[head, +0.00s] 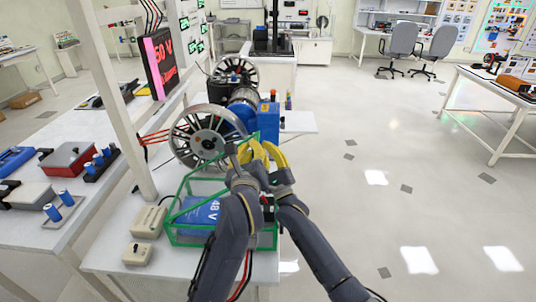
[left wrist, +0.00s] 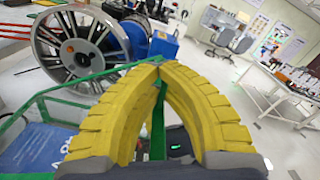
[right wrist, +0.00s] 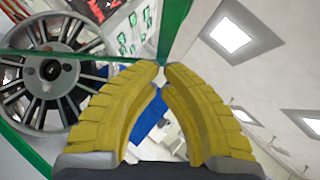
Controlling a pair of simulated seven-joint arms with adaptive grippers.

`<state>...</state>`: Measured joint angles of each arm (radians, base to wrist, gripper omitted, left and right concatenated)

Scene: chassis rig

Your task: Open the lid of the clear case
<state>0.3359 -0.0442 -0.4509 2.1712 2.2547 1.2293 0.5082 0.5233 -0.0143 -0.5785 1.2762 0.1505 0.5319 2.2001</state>
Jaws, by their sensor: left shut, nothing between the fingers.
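The clear case (head: 171,236) has green edges and stands on the near bench, with a blue 48 V block (head: 203,214) inside. Its lid (head: 207,165) appears tilted up, with a green edge rising toward my grippers. My left gripper (head: 256,150) is above the case's right part; its yellow fingers (left wrist: 158,66) meet at the tips, with a green bar showing behind them. My right gripper (head: 275,153) is close beside it. In the right wrist view its fingertips (right wrist: 162,68) close on a green lid edge (right wrist: 176,30). The grippers hide part of the lid.
A large spoked wheel (head: 205,137) and a blue motor (head: 243,110) stand just behind the case. Two beige boxes (head: 149,221) sit left of it. A post (head: 125,110) rises at the left. The floor at right is open.

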